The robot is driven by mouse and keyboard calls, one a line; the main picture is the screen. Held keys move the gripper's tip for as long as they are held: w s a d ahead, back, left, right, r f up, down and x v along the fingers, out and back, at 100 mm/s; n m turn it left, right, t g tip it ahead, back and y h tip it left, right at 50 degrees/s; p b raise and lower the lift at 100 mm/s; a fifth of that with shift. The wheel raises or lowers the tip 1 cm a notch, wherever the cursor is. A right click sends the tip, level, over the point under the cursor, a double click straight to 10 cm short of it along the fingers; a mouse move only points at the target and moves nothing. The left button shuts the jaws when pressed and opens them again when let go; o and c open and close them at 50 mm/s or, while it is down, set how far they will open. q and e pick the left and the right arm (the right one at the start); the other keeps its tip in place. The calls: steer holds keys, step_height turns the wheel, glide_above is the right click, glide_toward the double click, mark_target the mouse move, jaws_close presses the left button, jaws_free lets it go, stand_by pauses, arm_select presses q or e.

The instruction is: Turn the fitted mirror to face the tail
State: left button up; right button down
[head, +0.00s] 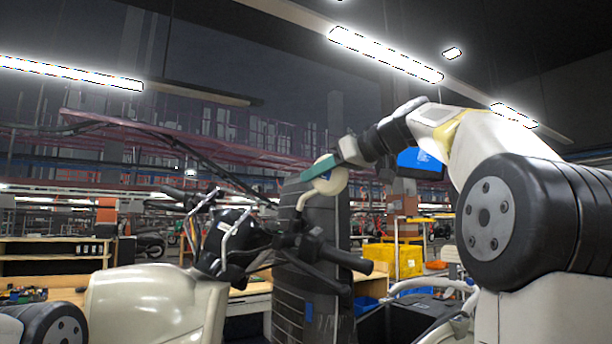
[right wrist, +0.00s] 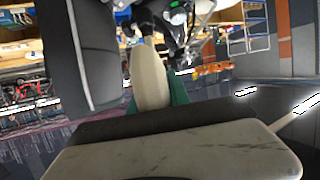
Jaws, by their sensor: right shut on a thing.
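The fitted mirror (head: 332,178) is a small rounded cream piece on a thin curved cream stem, which runs down to the dark handlebar (head: 322,250) of a motorbike. My right gripper (head: 321,168) comes in from the upper right and has its green fingers shut on the mirror. In the right wrist view the cream mirror (right wrist: 149,80) stands between the green fingers of the right gripper (right wrist: 156,95), seen narrow, with its stem running up toward the bike. Which way its glass faces cannot be told. My left gripper is not in view.
The bike's black front with silver tubes and cables (head: 235,240) is left of the handlebar grip. A tall dark ribbed column (head: 315,215) stands close behind the mirror. A yellow bin (head: 395,260) and wooden shelves (head: 55,252) are farther back. Above the mirror is open air.

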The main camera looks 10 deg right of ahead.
steer(key=shift+w+d+f+n+g+y, duration=0.15)
steer(key=shift+w+d+n+g+y, duration=0.1)
steer(key=shift+n+g+y, duration=0.25)
steer(key=shift+n+g, duration=0.3)
steer(key=shift+n, duration=0.2)
steer(key=c, duration=1.1)
jaws_free()
steer(key=shift+c, duration=0.2)
steer(key=shift+s, duration=0.1)
steer(key=v, duration=0.7)
steer(key=shift+s+d, duration=0.15)
steer(key=shift+d, duration=0.2)
steer(key=shift+d, duration=0.1)
